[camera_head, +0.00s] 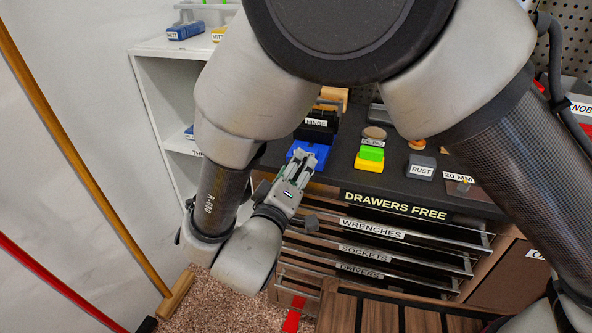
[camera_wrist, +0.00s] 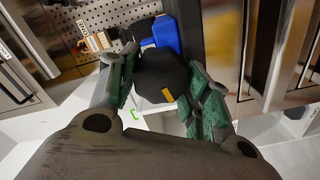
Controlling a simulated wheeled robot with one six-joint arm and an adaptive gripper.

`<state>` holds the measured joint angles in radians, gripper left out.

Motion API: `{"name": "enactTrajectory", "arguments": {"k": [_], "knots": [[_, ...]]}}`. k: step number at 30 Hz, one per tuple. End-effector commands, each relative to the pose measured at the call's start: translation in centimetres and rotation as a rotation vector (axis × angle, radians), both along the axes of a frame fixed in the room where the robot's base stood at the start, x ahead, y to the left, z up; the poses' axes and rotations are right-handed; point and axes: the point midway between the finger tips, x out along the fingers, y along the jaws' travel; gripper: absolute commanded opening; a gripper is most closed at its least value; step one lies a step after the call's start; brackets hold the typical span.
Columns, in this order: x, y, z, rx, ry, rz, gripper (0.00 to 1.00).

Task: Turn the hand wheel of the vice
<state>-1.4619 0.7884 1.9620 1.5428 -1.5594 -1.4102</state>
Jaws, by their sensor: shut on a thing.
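The blue vice (camera_head: 319,151) stands at the front left edge of the dark chest top. Its blue body also shows in the wrist view (camera_wrist: 166,32), at the upper middle. The black hand wheel (camera_wrist: 160,72) has a yellow mark on its lower part and fills the space between my fingers in the wrist view. My gripper (camera_head: 299,163) reaches up to the front of the vice in the head view, where it hides the wheel. In the wrist view my gripper (camera_wrist: 162,80) is shut on the hand wheel, with a green-padded finger on each side.
A black block labelled HINGE (camera_head: 317,124) sits just behind the vice. Green and yellow blocks (camera_head: 370,156) and a grey RUST block (camera_head: 420,167) stand to the right. Drawers with bar handles (camera_head: 372,229) lie below. A white shelf (camera_head: 160,95) is at the left.

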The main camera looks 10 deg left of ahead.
Motion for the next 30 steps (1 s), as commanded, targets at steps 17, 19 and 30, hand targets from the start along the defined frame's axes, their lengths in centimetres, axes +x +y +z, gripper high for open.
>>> {"name": "enactTrajectory", "arguments": {"k": [17, 19, 30], "knots": [[0.0, 0.1, 0.0, -0.005, 0.001, 0.001, 0.7], [0.0, 0.0, 0.0, -0.005, 0.001, 0.001, 0.7], [-1.5, 0.2, 0.0, -0.005, 0.001, 0.004, 0.7]]}}
